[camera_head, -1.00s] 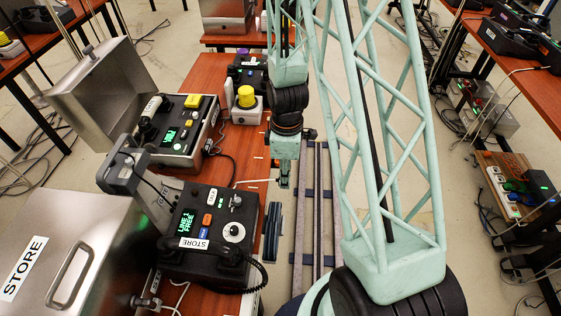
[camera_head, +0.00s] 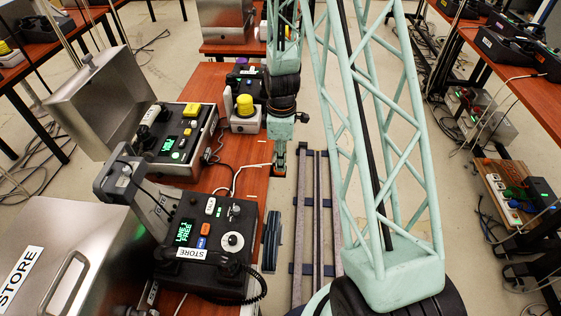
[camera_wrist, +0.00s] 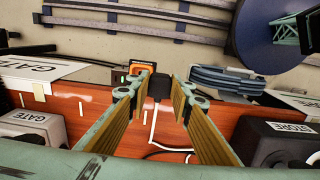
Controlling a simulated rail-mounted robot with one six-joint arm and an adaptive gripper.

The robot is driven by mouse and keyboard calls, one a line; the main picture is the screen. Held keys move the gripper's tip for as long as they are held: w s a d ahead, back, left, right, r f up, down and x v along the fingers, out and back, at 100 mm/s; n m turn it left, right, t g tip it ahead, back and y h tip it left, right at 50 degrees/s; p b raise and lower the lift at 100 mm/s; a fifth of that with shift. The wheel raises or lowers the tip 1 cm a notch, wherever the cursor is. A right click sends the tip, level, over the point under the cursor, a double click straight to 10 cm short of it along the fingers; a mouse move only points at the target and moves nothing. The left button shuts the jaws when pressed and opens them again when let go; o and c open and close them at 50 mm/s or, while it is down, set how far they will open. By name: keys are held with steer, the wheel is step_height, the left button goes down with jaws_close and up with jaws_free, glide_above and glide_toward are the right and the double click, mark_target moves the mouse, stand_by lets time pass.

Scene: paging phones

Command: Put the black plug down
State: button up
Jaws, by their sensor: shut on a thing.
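My gripper (camera_wrist: 158,88) is shut on the black plug (camera_wrist: 158,86), a small dark block between its fingertips in the wrist view. In the head view my gripper (camera_head: 279,168) points down at the right edge of the wooden table (camera_head: 240,145). The plug itself is too small to make out there. An orange-rimmed socket (camera_wrist: 142,67) lies just beyond the left fingertip in the wrist view. A white cable (camera_head: 240,175) runs across the table toward my gripper. I cannot tell whether the plug touches the table.
A black desk phone (camera_head: 205,240) marked STORE stands nearer, left of my gripper. Blue slats (camera_head: 272,240) lie beside the table edge. A wood strip near my gripper is bare.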

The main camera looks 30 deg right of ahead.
steer(key=shift+w+d+f, duration=0.1)
steer(key=shift+w+d, duration=0.25)
steer(key=shift+w, duration=0.35)
steer(key=shift+w+d+f, duration=0.1)
steer(key=shift+w+d, duration=0.2)
steer(key=shift+w, duration=0.4)
steer(key=shift+w+d, duration=0.2)
steer(key=shift+w, duration=0.2)
steer(key=shift+f+b, duration=0.75)
steer(key=shift+f, duration=1)
steer(key=shift+f, duration=0.3)
steer(key=o, duration=0.9)
steer(key=shift+r, duration=0.25)
steer(key=shift+r+p, duration=1.25)
steer(key=shift+r, duration=4.8)
